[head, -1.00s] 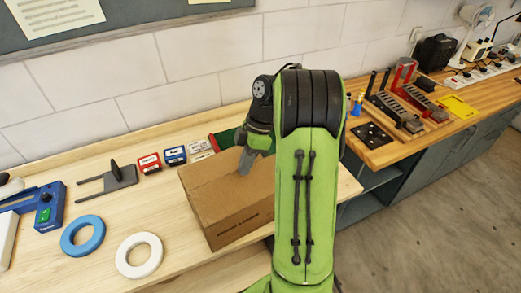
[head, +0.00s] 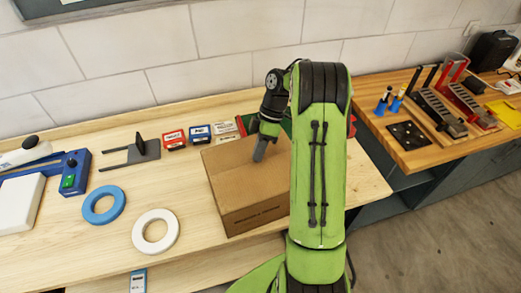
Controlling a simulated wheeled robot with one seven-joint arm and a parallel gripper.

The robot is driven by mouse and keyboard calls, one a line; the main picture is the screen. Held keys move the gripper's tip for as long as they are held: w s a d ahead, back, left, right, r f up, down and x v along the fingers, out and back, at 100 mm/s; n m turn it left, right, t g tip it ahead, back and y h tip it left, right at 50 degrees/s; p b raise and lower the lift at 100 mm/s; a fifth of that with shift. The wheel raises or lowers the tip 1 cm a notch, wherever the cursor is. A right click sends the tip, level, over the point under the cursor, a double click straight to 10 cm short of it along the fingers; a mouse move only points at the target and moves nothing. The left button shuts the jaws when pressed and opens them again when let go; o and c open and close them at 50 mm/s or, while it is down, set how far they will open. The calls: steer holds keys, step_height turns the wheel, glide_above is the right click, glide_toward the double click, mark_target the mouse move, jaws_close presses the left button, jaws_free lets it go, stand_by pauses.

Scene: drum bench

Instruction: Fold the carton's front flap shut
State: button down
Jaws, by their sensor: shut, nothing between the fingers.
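The carton (head: 240,178) is a brown cardboard box near the front edge of the pale wooden bench. Its visible top lies flat and looks closed, and dark print shows on its front face. The right side of the carton is hidden behind my green arm, so I cannot tell the state of any flap there. My gripper (head: 259,155) is shut and empty. It points down over the carton's top, toward the back; I cannot tell whether the tips touch the cardboard.
A blue ring (head: 91,207) and a white ring (head: 139,232) lie left of the carton. A red box (head: 174,139), a blue box (head: 199,135) and a dark forked tool (head: 143,150) sit behind. A second bench (head: 408,162) with racks stands at right.

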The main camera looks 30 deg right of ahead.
steer(key=shift+w+d+f, duration=0.1)
steer(key=shift+w+f, duration=0.1)
steer(key=shift+f, duration=0.45)
steer(key=shift+b, duration=0.35)
